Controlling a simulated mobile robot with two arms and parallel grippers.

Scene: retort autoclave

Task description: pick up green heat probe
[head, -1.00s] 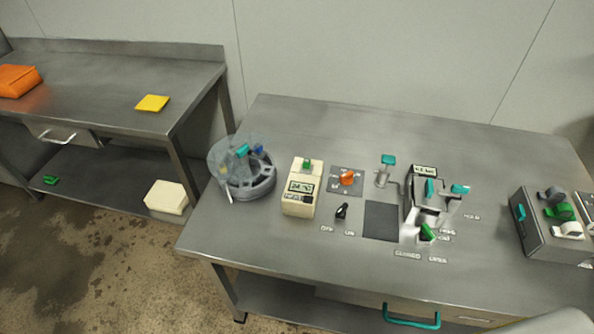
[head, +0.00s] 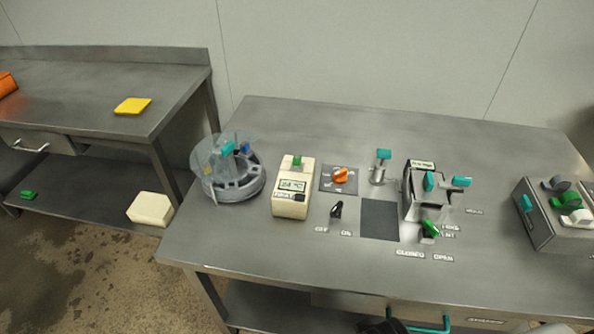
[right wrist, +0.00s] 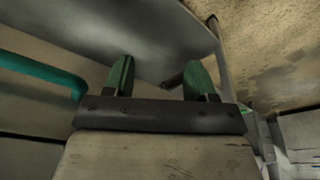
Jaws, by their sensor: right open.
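A small green piece (head: 297,161), which looks like the heat probe's grip, stands at the top of a cream meter (head: 290,205) with a temperature display on the steel table. The rest of it is hidden in or behind the meter. My right gripper (right wrist: 160,78) is open and empty in the right wrist view, its two green fingers apart beside the table's drawer front. A dark part at the bottom edge of the head view is probably this gripper, well in front of the meter. My left gripper is not in view.
A round carousel (head: 232,180) stands left of the meter. An orange knob (head: 341,175), a black switch (head: 337,209) and a small autoclave (head: 421,205) with teal and green handles stand to the right. A teal drawer handle (right wrist: 40,70) is close to my right gripper.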

